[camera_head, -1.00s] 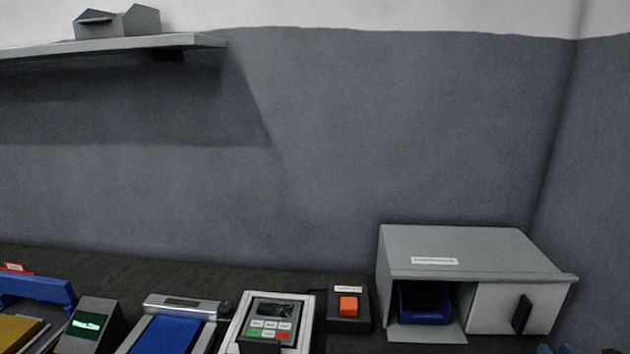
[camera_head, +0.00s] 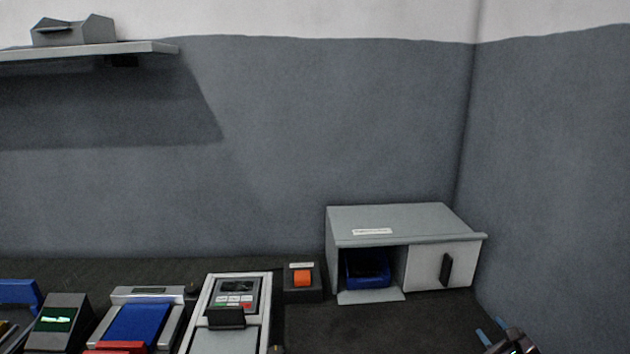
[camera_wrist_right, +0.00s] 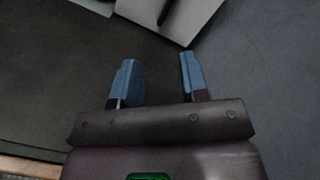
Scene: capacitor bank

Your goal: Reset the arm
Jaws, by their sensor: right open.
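My right gripper (camera_head: 492,336) shows at the bottom right corner of the head view, right of and nearer than the grey cabinet. In the right wrist view its two blue fingers (camera_wrist_right: 158,80) stand apart with nothing between them, over the dark bench top. The front of the cabinet shows at the top of that view, beyond the fingertips. My left gripper is not in view.
The grey cabinet (camera_head: 385,220) holds a blue bin (camera_head: 367,270) in its open left side. An orange button box (camera_head: 303,281), a keypad device (camera_head: 236,296), a blue-topped device (camera_head: 140,322) and a green-screen box (camera_head: 56,318) line the bench. A shelf (camera_head: 90,50) is upper left. Bench before the cabinet is clear.

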